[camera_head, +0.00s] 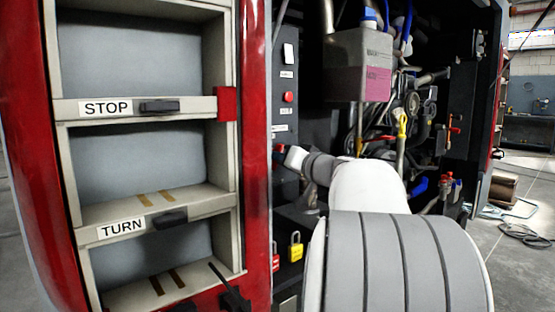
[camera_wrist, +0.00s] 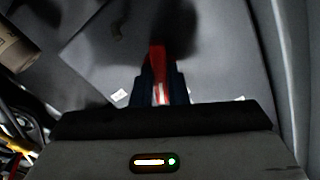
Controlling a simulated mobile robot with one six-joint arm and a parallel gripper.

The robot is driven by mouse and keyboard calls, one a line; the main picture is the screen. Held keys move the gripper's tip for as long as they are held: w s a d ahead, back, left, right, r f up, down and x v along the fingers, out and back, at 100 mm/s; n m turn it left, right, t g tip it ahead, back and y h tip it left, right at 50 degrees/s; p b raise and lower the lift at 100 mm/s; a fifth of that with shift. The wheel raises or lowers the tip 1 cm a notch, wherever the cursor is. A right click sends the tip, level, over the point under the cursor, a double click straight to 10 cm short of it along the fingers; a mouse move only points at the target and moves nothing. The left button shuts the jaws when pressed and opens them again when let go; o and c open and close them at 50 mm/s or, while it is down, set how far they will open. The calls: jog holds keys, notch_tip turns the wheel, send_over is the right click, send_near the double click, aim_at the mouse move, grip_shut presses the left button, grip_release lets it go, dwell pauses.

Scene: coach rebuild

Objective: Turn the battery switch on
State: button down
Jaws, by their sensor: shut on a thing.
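The battery switch shows as a red handle (camera_wrist: 158,58) in the wrist view, standing out from a dark grey panel. My gripper (camera_wrist: 160,92) is shut on this handle, with one dark finger on either side of it. In the head view my gripper (camera_head: 284,154) reaches left to the narrow dark panel (camera_head: 286,185) beside the red door post. A small bit of the red handle (camera_head: 278,148) shows at its tip. My arm and fingers hide most of the switch there, and I cannot tell which position it is in.
Above on the panel are a white rocker switch (camera_head: 289,54) and a red button (camera_head: 288,97). A red padlock (camera_head: 275,262) and a yellow padlock (camera_head: 295,247) hang below. A grey tank (camera_head: 345,65), hoses and pipes fill the bay at right. A shelf unit (camera_head: 222,150) stands left.

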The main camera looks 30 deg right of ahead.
jog(key=shift+f+n+b, duration=0.2)
jog(key=shift+n+b, duration=0.1)
jog(key=shift+b, duration=0.45)
jog(key=shift+n+b, duration=1.5)
jog(key=shift+b, duration=1.45)
jog(key=shift+r+n, duration=0.15)
jog(key=shift+n, duration=1.05)
jog(key=c, duration=1.2)
grip_release()
jog(key=shift+c, duration=0.2)
jog(key=shift+s, duration=0.1)
jog(key=s+d, duration=0.1)
jog(key=s, duration=0.7)
jog(key=shift+s, duration=0.4)
jog(key=shift+d, duration=0.15)
